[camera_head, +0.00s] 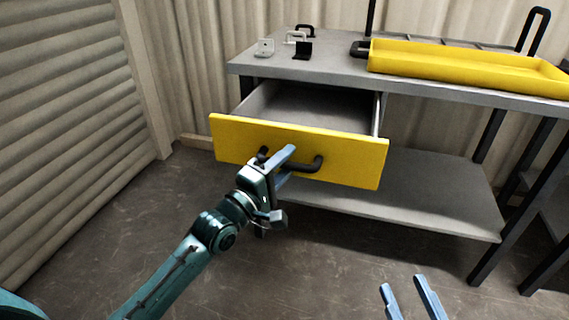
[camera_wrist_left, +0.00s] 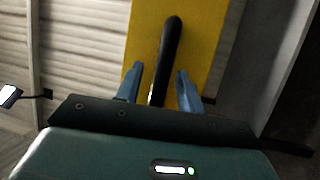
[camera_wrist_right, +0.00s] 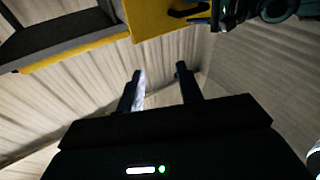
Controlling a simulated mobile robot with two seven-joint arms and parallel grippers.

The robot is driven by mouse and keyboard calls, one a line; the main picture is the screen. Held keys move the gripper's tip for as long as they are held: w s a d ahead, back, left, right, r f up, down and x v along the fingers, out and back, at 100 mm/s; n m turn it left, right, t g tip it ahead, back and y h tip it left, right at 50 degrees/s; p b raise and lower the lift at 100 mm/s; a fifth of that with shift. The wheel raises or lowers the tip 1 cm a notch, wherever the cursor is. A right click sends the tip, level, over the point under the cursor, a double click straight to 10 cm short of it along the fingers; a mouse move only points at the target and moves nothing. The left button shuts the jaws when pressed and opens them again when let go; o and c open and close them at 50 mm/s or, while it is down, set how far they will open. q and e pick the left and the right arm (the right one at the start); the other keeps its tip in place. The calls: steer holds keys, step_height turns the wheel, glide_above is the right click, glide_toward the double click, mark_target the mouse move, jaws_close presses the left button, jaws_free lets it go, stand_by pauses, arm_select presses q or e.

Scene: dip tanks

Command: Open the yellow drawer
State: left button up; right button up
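The yellow drawer (camera_head: 350,160) stands pulled well out of the workbench, its grey inside visible from above. Its black bar handle (camera_head: 318,163) is on the yellow front. My left gripper (camera_head: 282,156) is at the left part of the handle. In the left wrist view the handle (camera_wrist_left: 170,45) runs between the fingers of the left gripper (camera_wrist_left: 160,72), with a gap showing on each side. My right gripper (camera_head: 402,284) is open and empty, low at the front right, apart from the drawer. It also shows in the right wrist view (camera_wrist_right: 159,72).
The grey workbench (camera_head: 340,78) carries a yellow tray (camera_head: 470,75) at the right and small hooks and brackets (camera_head: 265,48) at the left. A grey lower shelf (camera_head: 430,195) lies under the drawer. The floor in front is clear.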

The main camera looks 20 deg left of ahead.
arm_select(q)
steer(key=p+v, duration=0.3)
steer(key=v, duration=1)
steer(key=shift+s, duration=0.1)
